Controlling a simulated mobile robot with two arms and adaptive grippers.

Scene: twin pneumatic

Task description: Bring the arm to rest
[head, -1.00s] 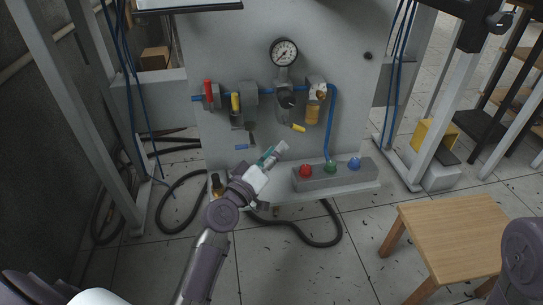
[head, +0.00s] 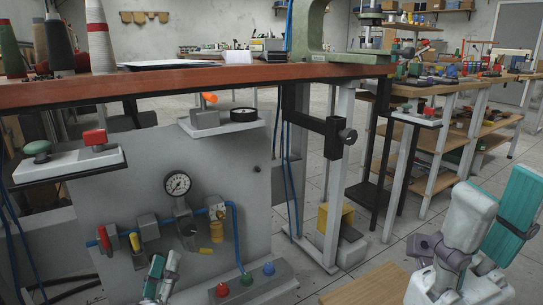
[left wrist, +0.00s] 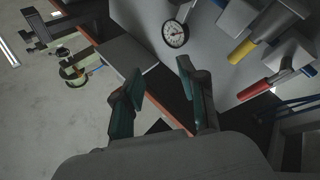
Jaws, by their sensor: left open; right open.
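My left gripper (head: 163,268) is low in the head view, in front of the grey panel (head: 130,210) with its gauge and valves. Its two teal-padded fingers are apart with nothing between them. In the left wrist view the same open fingers (left wrist: 157,88) show, with the gauge (left wrist: 175,33) and yellow and red handles beyond them. My right gripper (head: 496,205) is large and close at the right edge of the head view, fingers pointing up, open and empty. Most of my left arm is outside the head view.
A red-brown tabletop (head: 200,80) carrying thread cones (head: 100,35) spans above the panel. A box with red, green and blue buttons (head: 246,281) sits at the panel's foot. A wooden stool (head: 365,288) stands left of my right gripper. Benches fill the back right.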

